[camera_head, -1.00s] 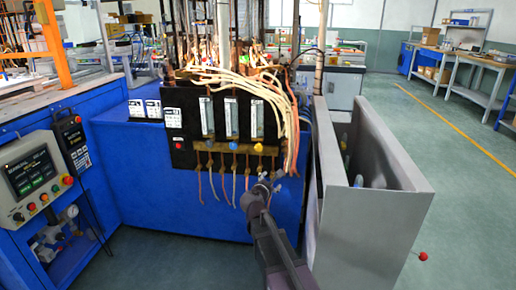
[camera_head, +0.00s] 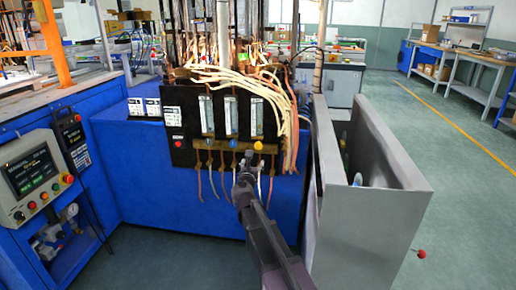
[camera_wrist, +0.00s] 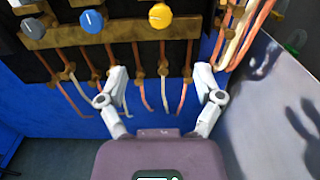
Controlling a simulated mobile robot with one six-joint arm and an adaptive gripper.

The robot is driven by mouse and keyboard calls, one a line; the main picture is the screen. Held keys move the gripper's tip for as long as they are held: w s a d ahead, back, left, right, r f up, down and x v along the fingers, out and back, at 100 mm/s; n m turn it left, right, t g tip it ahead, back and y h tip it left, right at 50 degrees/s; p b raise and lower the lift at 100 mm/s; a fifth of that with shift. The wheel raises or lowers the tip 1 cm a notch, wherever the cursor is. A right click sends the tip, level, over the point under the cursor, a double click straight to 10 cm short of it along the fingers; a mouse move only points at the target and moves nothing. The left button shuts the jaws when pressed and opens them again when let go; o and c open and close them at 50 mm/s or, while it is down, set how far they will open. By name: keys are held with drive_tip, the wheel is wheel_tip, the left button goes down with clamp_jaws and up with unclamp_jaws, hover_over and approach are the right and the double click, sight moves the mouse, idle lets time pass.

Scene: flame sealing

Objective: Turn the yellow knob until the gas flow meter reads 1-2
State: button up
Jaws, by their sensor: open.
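The yellow knob (camera_head: 258,146) sits at the right end of the brass bar on the black gas panel (camera_head: 183,105). In the wrist view the yellow knob (camera_wrist: 160,15) is near the top middle, ahead of my gripper. My gripper (camera_wrist: 165,78) is open and empty, its two fingers apart, with hoses hanging beyond them. In the head view my gripper (camera_head: 246,165) is just below and left of the yellow knob, and no contact shows. Three flow meter tubes stand above the bar; the right one (camera_head: 256,116) is above the yellow knob. Its reading is too small to tell.
A blue knob (camera_wrist: 91,21) and a grey knob (camera_wrist: 33,27) sit left of the yellow one on the brass bar (camera_wrist: 125,32). Several copper and white hoses hang below. A grey metal panel (camera_head: 340,200) stands close on the right.

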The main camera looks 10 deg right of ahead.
sight(258, 147)
drive_tip(key=x, duration=1.3)
drive_tip(key=shift+w+d, duration=0.15)
drive_tip(key=c, duration=1.1)
